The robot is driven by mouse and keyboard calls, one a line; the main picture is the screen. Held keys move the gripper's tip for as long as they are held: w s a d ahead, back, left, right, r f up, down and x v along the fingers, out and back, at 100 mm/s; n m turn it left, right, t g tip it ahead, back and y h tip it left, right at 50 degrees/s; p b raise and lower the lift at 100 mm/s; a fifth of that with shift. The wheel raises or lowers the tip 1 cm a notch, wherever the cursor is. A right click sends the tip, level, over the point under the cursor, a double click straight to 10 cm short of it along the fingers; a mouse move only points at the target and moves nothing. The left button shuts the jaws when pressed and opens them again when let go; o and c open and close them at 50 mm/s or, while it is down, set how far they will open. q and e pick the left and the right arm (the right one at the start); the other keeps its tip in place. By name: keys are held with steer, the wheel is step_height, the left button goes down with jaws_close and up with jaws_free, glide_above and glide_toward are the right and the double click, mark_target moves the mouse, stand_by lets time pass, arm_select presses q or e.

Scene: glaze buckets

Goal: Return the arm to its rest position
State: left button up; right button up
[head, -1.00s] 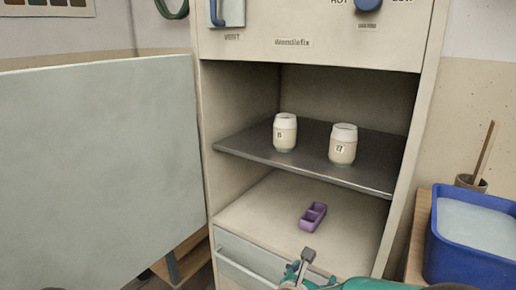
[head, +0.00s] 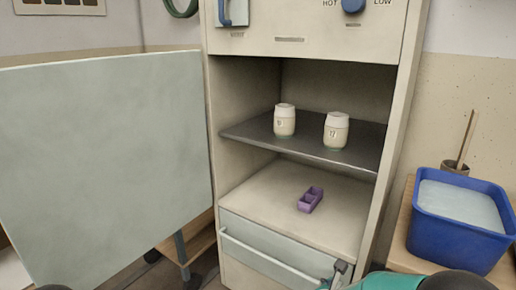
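My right gripper (head: 338,276) is at the bottom edge of the head view, in front of the cabinet's drawer and below the shelf. Only a fingertip part shows, so its opening cannot be made out. Part of my green arm shows to its right. My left gripper is not in view. Two pale lidded jars with labels, a left one (head: 284,122) and a right one (head: 336,131), stand upright on the dark shelf (head: 255,134). A small purple divided tray (head: 311,199) lies on the cabinet floor (head: 270,190) below. No gripper touches them.
The cabinet door (head: 105,170) stands open at the left. A drawer with a long handle (head: 265,258) is below the opening. A blue tub (head: 455,235) of pale content stands at the right, with a brown pot (head: 455,167) holding a stick behind it.

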steer(key=s+d+f+n+g+y, duration=0.1)
steer(key=s+d+f+n+y, duration=0.15)
steer(key=f+n, duration=0.5)
steer(key=s+d+f+n+g+y, duration=0.15)
steer(key=s+f+n, duration=0.3)
steer(key=f, duration=0.65)
steer(key=s+a+f+n+g+y, duration=0.3)
steer(key=s+a+n+y, duration=0.35)
steer(key=n, duration=0.75)
steer(key=s+a+f+n+g+y, duration=0.35)
steer(key=s+a+n, duration=0.35)
steer(key=s+n, duration=0.65)
step_height(320, 180, up, 29)
steer(key=w+n+h+p, duration=0.1)
steer(key=n+p, duration=0.1)
steer(key=p, duration=2.7)
steer(key=shift+w+a+r+t+p, duration=0.15)
steer(key=shift+w+t+p, duration=0.1)
steer(key=shift+t+p, duration=0.05)
